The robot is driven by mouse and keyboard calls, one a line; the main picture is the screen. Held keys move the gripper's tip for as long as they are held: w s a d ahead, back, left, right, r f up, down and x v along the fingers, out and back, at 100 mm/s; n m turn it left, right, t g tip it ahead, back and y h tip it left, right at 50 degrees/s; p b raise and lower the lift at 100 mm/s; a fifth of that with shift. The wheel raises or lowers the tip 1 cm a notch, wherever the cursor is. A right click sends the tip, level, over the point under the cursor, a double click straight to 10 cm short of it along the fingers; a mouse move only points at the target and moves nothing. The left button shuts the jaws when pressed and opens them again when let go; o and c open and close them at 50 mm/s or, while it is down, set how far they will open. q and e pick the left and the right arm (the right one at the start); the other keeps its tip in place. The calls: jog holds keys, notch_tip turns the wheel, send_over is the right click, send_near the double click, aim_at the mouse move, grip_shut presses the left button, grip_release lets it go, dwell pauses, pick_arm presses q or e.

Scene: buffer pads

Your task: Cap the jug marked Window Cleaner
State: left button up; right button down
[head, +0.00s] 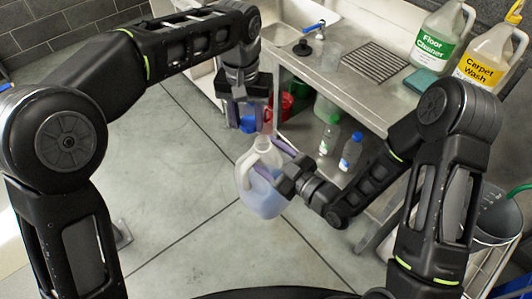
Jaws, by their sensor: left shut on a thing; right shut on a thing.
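A translucent white jug (262,199) with pale blue liquid hangs above the floor in the middle of the head view. No label shows on its visible side. Its uncapped neck (262,144) points up. My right gripper (271,162) is shut on the jug near its upper part, coming from the right. My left gripper (249,118) is above the neck and slightly left of it, pointing down. It is shut on a small blue cap (247,125), which is apart from the neck and partly hidden by the fingers.
A steel counter (345,89) holds a Floor Cleaner jug (437,36), a Carpet Wash jug (488,58), a drain grid (373,62) and a sink (285,22). Below it stand a green-capped bottle (330,137), a blue-capped bottle (350,153) and red items. A grey bucket (503,212) is at right. The left floor is open.

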aim_at(262, 143)
pick_arm(q)
jog(key=shift+n, duration=0.3)
jog(key=s+d+r, duration=0.2)
jog(key=d+r, duration=0.1)
jog(key=shift+s+a, duration=0.2)
jog(key=shift+f, duration=0.15)
jog(key=shift+w+d+f, duration=0.1)
jog(key=shift+w+f, duration=0.05)
jog(key=shift+f, duration=1.75)
jog(key=shift+f, duration=0.1)
jog(key=shift+f, duration=0.8)
jog(key=shift+d+f, duration=0.1)
jog(key=shift+f, duration=0.45)
